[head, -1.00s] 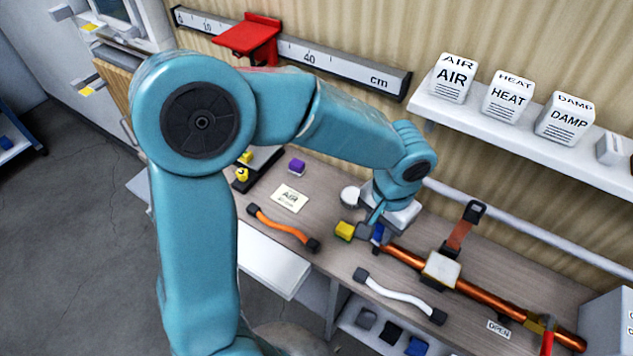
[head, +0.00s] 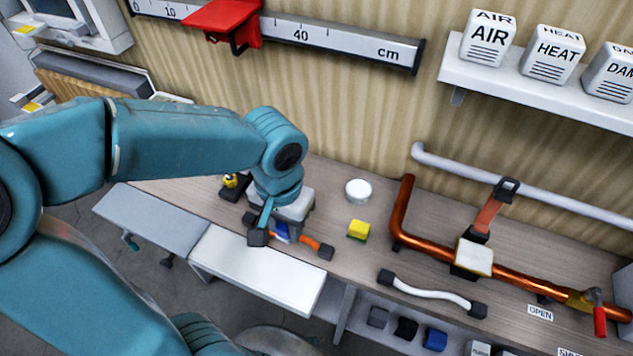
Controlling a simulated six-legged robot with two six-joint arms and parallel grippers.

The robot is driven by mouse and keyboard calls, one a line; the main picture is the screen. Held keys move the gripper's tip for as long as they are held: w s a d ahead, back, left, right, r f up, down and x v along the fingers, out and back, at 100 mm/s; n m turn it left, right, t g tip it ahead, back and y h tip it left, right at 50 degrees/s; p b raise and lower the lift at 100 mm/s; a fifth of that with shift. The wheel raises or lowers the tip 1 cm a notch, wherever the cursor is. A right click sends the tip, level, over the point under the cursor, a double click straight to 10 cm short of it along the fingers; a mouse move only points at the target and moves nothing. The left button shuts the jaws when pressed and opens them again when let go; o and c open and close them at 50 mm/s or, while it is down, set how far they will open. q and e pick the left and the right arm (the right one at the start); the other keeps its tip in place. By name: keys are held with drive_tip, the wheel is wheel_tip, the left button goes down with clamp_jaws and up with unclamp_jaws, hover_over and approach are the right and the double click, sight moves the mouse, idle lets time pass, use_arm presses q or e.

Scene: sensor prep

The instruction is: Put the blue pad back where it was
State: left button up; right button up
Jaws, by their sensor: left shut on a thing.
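My left gripper (head: 271,237) is shut on a blue pad (head: 282,231), which shows as a small blue patch between the fingers. It is over the left part of the bench, in front of the orange hose (head: 310,243), whose left part is hidden. I cannot tell how high the pad is above the bench. Another blue block (head: 434,339) sits on the lower shelf, beside a black block (head: 405,328) and a grey block (head: 378,317). My right gripper is not in view.
A yellow block (head: 358,230) and a round white container (head: 357,191) stand right of the gripper. The copper pipe (head: 403,208) with a white pad (head: 474,257) and a white hose (head: 430,294) are further right. A white panel (head: 257,272) juts out in front.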

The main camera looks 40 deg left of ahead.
use_arm(q)
drive_tip(key=shift+a+f, duration=0.25)
drive_tip(key=shift+a, duration=0.15)
drive_tip(key=shift+w, duration=0.2)
drive_tip(key=p, duration=0.5)
approach(325, 181)
drive_tip(key=shift+s+f, duration=0.15)
drive_tip(key=shift+f, duration=0.6)
wheel_tip(325, 181, down, 4)
drive_tip(key=shift+p, duration=0.3)
drive_tip(key=shift+w+f, duration=0.25)
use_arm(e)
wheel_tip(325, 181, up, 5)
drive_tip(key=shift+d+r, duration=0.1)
use_arm(q)
drive_tip(key=shift+s, duration=0.1)
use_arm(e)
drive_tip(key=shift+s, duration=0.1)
